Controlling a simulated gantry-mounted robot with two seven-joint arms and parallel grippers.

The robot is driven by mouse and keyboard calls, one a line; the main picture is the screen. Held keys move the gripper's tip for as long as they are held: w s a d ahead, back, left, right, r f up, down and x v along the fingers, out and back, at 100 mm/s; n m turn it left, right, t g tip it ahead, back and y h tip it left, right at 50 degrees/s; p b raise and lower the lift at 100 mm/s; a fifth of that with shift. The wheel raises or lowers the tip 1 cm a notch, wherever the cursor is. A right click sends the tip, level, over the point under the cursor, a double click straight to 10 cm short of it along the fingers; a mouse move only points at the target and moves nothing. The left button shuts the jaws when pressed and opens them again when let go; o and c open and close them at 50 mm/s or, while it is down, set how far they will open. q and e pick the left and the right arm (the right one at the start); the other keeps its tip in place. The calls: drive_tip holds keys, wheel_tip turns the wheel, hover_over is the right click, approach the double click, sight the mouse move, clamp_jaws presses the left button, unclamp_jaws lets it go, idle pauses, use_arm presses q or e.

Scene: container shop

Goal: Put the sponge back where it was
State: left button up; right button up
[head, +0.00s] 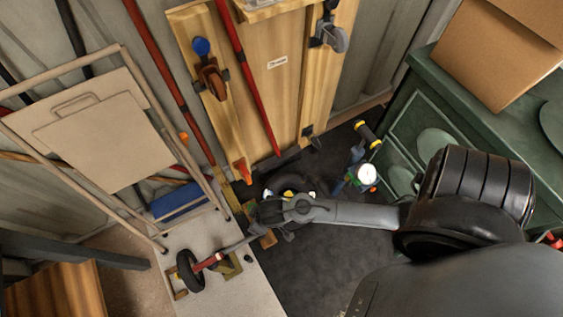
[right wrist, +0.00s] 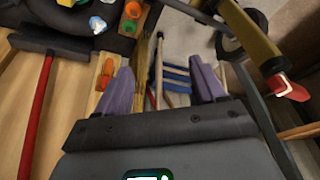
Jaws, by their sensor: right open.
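I cannot make out a sponge for certain in either view. My right gripper (right wrist: 163,90) is open, with its two purple fingers apart and nothing seen held between them. In the head view my right arm reaches in from the right, and its gripper (head: 268,212) is low over the floor near the foot of the wooden panel. Beyond the fingers in the right wrist view is a blue striped item (right wrist: 177,78), which seems to be the blue item (head: 178,202) under the folding frame in the head view. My left gripper is not in view.
A folding frame (head: 95,130) leans at the left. A wheeled tool (head: 190,270) with a red part lies on the pale floor. Red poles (head: 245,75) lean by a wooden panel (head: 285,100). A green cabinet (head: 470,110) bears a cardboard box (head: 490,55) at the right.

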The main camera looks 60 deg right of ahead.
drive_tip(key=s+d+r, duration=0.2)
drive_tip(key=s+r, duration=0.1)
drive_tip(key=r, duration=0.5)
drive_tip(key=s+d+r+n, duration=0.1)
drive_tip(key=s+d+r, duration=0.1)
drive_tip(key=r, duration=0.5)
drive_tip(key=shift+s+d+r, duration=0.15)
drive_tip(key=shift+s+r, duration=0.2)
drive_tip(key=shift+s, duration=0.4)
drive_tip(key=shift+r, duration=0.15)
